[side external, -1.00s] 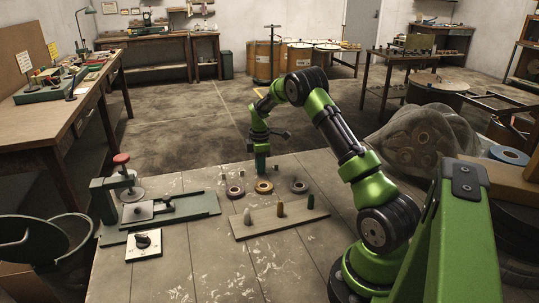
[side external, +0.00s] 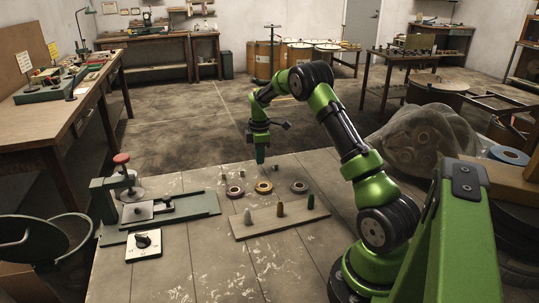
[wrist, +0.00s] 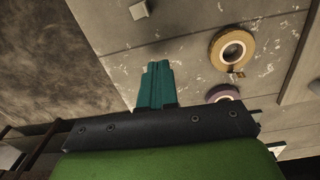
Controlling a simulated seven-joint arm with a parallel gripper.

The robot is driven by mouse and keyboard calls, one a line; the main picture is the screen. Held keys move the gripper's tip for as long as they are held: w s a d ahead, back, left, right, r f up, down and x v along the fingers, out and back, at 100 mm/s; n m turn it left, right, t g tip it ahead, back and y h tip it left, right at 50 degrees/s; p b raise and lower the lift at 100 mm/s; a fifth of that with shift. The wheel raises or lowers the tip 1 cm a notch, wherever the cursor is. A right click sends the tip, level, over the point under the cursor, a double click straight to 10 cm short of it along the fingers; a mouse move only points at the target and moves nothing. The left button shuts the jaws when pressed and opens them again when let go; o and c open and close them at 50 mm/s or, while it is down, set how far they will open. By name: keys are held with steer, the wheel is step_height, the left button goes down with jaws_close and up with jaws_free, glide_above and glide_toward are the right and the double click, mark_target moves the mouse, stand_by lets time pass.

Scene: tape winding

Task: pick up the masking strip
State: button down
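The tan tape roll (side external: 264,191), most like masking tape, lies flat on the bench as the middle one of three rolls. In the wrist view the tan roll (wrist: 217,48) shows right of my fingers, with a small tab at its lower edge. I cannot make out a separate masking strip. My gripper (side external: 261,160) points down above the bench, behind the rolls and apart from them. In the wrist view its teal fingers (wrist: 157,68) stand together, with nothing visible between them.
A dark roll (side external: 235,194) and a grey roll (side external: 299,190) flank the tan one. A board with three pegs (side external: 258,226) lies in front. A green winding fixture (side external: 186,208) and a dial box (side external: 143,245) are at left. A small block (wrist: 139,10) lies near my fingers.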

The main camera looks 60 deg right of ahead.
steer(key=s+a, duration=0.3)
steer(key=s, duration=0.1)
steer(key=s+a+r, duration=0.1)
steer(key=s+a, duration=0.2)
steer(key=s, duration=0.1)
steer(key=s+a, duration=0.3)
steer(key=s, duration=0.2)
steer(key=shift+a+r, duration=0.15)
steer(key=shift+r, duration=0.1)
steer(key=shift+r, duration=0.15)
steer(key=shift+r, duration=1.5)
steer(key=shift+r, duration=0.1)
